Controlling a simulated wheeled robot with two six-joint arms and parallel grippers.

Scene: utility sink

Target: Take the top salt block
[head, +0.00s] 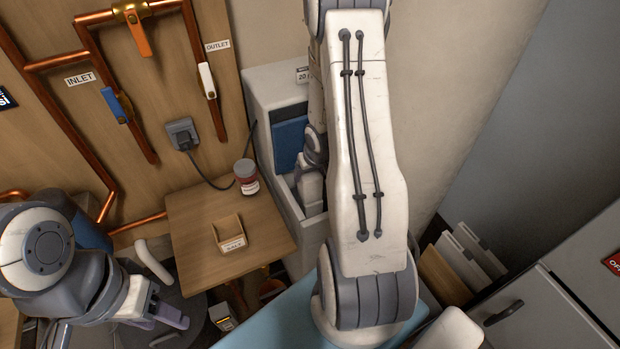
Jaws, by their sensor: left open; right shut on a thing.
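My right arm hangs down the middle of the head view and hides much of the white cabinet (272,85). My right gripper (313,192) shows only partly beside that arm, down in the cabinet's open lower bin. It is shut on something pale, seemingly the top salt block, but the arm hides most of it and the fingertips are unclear. No other salt block can be made out. My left gripper (168,316) is open and empty at the lower left, in front of the wooden shelf and away from the cabinet.
Copper pipes with valves and a plugged socket (183,133) are on the wooden wall. A blue panel (289,143) is on the cabinet. Upright boards (465,255) stand at right.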

